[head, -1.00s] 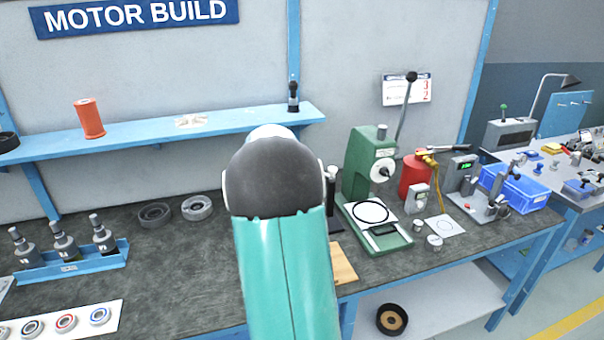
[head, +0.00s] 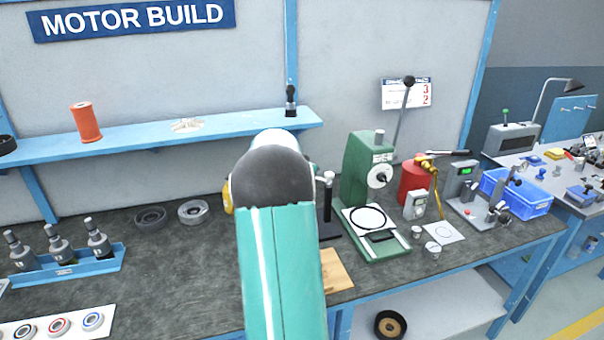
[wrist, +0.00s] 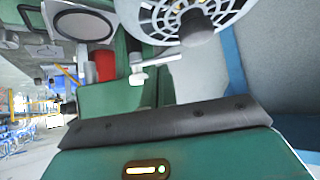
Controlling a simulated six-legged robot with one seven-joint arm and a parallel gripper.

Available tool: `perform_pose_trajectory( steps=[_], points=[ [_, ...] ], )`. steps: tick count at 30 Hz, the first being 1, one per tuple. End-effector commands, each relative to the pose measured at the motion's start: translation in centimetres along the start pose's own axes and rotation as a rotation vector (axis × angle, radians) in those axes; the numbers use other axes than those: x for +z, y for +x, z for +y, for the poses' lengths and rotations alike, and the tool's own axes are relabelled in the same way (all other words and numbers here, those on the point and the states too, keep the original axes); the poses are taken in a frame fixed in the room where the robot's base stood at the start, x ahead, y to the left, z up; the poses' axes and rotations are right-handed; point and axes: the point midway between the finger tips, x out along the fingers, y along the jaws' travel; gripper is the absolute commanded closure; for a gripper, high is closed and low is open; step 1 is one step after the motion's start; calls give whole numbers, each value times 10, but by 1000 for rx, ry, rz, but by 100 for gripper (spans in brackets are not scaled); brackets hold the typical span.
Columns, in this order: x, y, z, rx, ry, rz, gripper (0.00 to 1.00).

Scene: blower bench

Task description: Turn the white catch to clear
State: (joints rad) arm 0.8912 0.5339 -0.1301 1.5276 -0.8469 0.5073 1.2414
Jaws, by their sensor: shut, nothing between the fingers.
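A small white T-shaped piece (wrist: 152,64), which looks like the white catch, shows near the middle of the wrist view in front of green surfaces. I cannot read its setting or any clear mark. A slotted white wheel (wrist: 158,18) with a grey hub is above it in that view. My gripper's green body with its black front edge (wrist: 160,122) fills the bottom of the wrist view. It is shut and empty; its fingertips are not clearly seen, and contact with the catch cannot be told. In the head view my arm hides the gripper.
The green press (head: 365,170) stands right of my arm, its long lever rising. A black post stand (head: 327,205) is between them. A red canister (head: 412,180), gauges and a blue bin (head: 515,193) are farther right. A blue shelf (head: 150,134) runs behind.

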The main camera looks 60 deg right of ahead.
Motion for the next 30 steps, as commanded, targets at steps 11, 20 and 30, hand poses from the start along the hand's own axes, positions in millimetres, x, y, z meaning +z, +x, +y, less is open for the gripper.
perform_pose_trajectory(
  steps=[11,20,30],
  points=[
    [1,43,-3,-4,-3,-1,100],
    [1,43,-4,-4,-3,-1,100],
    [-1,45,-6,32,29,0,100]
  ],
)
